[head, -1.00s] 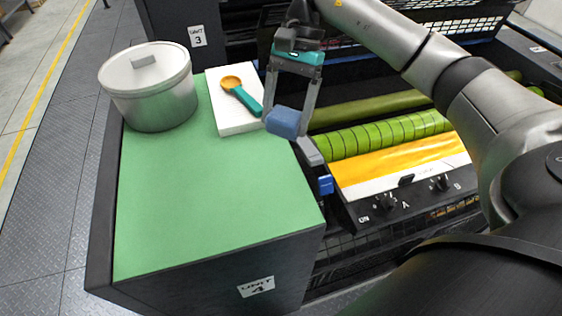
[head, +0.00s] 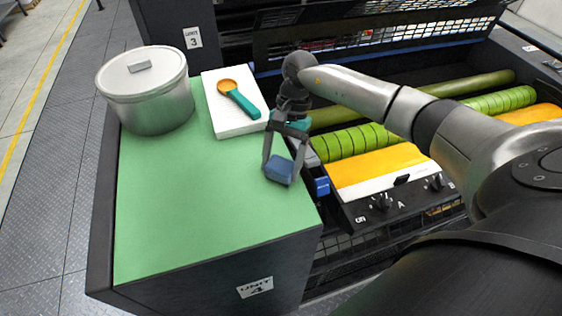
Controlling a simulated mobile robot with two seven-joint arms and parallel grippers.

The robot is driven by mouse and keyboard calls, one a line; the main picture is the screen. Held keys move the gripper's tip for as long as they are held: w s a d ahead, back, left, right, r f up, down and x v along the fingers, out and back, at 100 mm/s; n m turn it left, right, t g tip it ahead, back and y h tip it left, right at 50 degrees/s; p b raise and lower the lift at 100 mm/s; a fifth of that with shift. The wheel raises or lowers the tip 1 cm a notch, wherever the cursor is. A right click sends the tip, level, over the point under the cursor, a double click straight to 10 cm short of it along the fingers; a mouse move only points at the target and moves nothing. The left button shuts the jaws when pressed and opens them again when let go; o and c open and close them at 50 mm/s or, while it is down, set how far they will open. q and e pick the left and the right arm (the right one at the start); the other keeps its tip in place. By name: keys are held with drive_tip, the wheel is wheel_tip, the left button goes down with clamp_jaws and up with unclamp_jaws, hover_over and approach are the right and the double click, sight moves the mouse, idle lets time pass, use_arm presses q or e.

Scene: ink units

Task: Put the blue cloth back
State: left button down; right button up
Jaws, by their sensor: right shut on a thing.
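The blue cloth (head: 280,168) is a small folded block between the fingertips of my right gripper (head: 282,171). My right gripper is shut on it. In the head view the cloth appears over the right edge part of the green top (head: 200,215) of the unit 4 cabinet. I cannot tell whether the cloth touches the top or hangs just above it. My left gripper is not in view.
A lidded metal pot (head: 148,92) stands at the back left of the green top. A white block (head: 222,118) with a teal and orange scoop (head: 240,98) lies at the back. An open machine with green and yellow rollers (head: 370,165) is to the right. The front of the top is clear.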

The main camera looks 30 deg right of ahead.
drive_tip(key=shift+f, duration=0.1)
drive_tip(key=shift+f+b, duration=0.1)
drive_tip(key=shift+b, duration=0.2)
drive_tip(key=o, duration=1)
drive_tip(key=shift+r, duration=0.2)
drive_tip(key=shift+w+d+r+p, duration=0.1)
drive_tip(key=shift+r+p, duration=0.15)
drive_tip(key=shift+p, duration=0.05)
drive_tip(key=b+v, duration=0.2)
drive_tip(key=v, duration=0.9)
drive_tip(key=shift+r, duration=0.3)
